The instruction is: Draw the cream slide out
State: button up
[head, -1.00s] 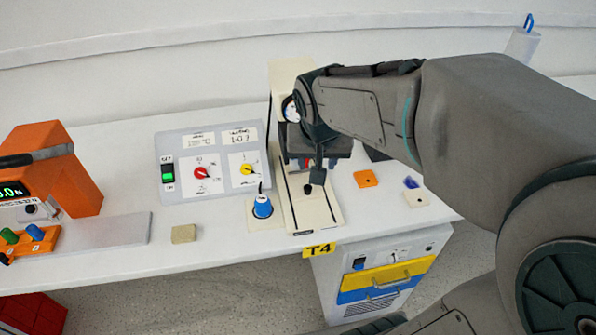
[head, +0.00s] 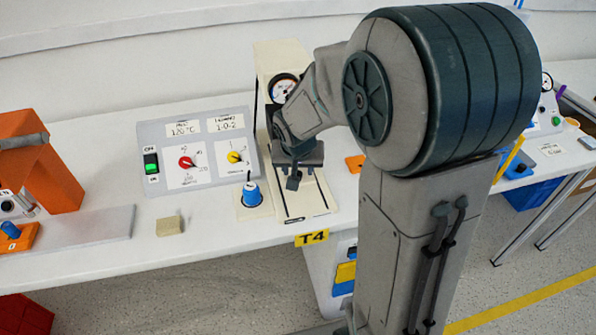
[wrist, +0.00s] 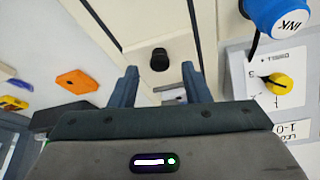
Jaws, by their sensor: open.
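The cream slide (head: 308,198) lies in the cream unit on the bench, with my gripper (head: 294,182) above it in the head view. In the wrist view the slide (wrist: 178,50) carries a short black knob (wrist: 160,59). My gripper (wrist: 160,76) is open there, with one dark finger on each side of the picture's middle. The knob shows just beyond the fingertips, between their lines, and nothing is held. Whether the fingers reach down to the knob's height I cannot tell. In the head view my gripper hides the knob.
A grey control panel (head: 197,152) with red and yellow dials stands left of the slide. A blue INK knob (head: 250,195) is close beside it. An orange block (head: 355,163) lies to the right. A tan block (head: 169,225) sits near the bench's front edge.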

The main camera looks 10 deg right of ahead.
jog(key=shift+x, duration=1.15)
